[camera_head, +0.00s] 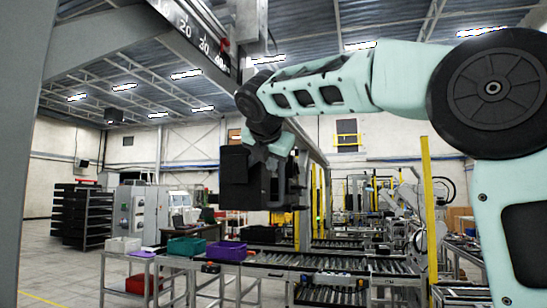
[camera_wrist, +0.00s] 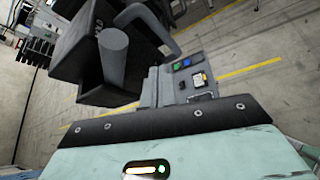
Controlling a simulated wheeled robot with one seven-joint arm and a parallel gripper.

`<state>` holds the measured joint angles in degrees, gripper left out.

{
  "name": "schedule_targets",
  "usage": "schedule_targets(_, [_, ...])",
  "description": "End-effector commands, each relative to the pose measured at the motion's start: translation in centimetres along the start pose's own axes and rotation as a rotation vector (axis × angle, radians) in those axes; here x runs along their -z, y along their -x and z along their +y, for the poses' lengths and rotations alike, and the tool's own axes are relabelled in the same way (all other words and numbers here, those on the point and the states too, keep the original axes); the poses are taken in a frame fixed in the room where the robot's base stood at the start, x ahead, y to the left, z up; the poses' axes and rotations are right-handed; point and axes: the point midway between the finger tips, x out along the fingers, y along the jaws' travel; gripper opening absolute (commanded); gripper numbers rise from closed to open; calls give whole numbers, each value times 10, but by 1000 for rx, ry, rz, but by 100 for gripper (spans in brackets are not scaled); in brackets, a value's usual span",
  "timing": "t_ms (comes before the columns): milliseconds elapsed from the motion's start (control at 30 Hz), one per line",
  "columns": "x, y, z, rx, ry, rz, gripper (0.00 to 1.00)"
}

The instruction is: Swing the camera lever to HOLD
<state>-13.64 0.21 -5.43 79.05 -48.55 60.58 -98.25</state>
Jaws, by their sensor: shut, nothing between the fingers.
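My gripper (camera_head: 272,186) is the dark blocky end of my teal arm, raised in the middle of the head view. It is shut, and I see nothing held in it. In the wrist view a dark block with a grey cylinder (camera_wrist: 113,53) fills the upper left; its fingertips are not clear there. I cannot pick out the camera lever or a HOLD mark for certain. A grey beam with a number scale (camera_head: 190,30) runs across the top of the head view, apart from my gripper.
A small grey panel with coloured buttons (camera_wrist: 190,76) shows beyond my wrist. A roller conveyor (camera_head: 330,262) crosses below, with a purple bin (camera_head: 226,251) and a teal bin (camera_head: 186,246) beside it. A yellow post (camera_head: 428,205) stands right. Open floor lies at left.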

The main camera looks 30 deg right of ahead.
Motion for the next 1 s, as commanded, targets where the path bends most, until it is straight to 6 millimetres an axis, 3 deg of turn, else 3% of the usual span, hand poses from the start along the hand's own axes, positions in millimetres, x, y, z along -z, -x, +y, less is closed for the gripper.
schedule_targets(67, [8,-3,1,1,3,3,0])
schedule_targets(633, [27,70,37,5,3,7,0])
schedule_targets(1000, [29,82,42,9,2,6,0])
